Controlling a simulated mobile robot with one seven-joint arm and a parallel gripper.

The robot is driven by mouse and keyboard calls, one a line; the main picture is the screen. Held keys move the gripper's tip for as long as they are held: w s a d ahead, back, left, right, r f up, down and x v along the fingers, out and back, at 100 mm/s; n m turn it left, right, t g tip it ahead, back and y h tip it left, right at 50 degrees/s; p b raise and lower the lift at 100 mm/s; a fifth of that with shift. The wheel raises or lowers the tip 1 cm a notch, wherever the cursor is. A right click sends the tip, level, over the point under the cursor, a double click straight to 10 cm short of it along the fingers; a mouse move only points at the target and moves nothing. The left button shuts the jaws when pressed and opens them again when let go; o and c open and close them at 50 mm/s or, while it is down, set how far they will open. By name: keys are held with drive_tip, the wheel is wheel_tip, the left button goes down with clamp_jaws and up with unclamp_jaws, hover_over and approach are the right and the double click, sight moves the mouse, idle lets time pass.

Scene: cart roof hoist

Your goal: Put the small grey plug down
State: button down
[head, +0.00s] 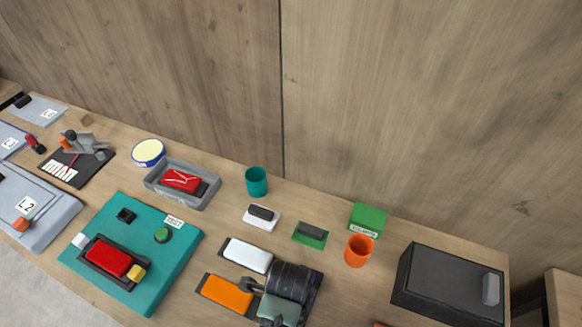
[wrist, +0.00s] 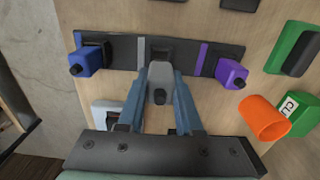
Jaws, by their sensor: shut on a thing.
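The small grey plug (wrist: 160,83) is between the two blue-grey fingers of my gripper (wrist: 161,78) in the wrist view, with its dark end toward the camera. The gripper is shut on it. Behind it lies a black strip (wrist: 128,52) with light and purple bands. Whether the plug touches the strip cannot be told. In the head view my gripper (head: 260,304) is at the bottom, right of an orange block (head: 226,293); the plug cannot be made out there.
An orange cup (head: 360,250) and a green block (head: 368,217) stand to the right. A teal box (head: 180,247) is to the left, a dark box (head: 450,282) at the far right.

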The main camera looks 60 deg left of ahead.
drive_tip(key=shift+w+d+f, duration=0.1)
drive_tip(key=shift+f, duration=2.15)
drive_tip(key=shift+f, duration=0.15)
drive_tip(key=c, duration=0.6)
unclamp_jaws()
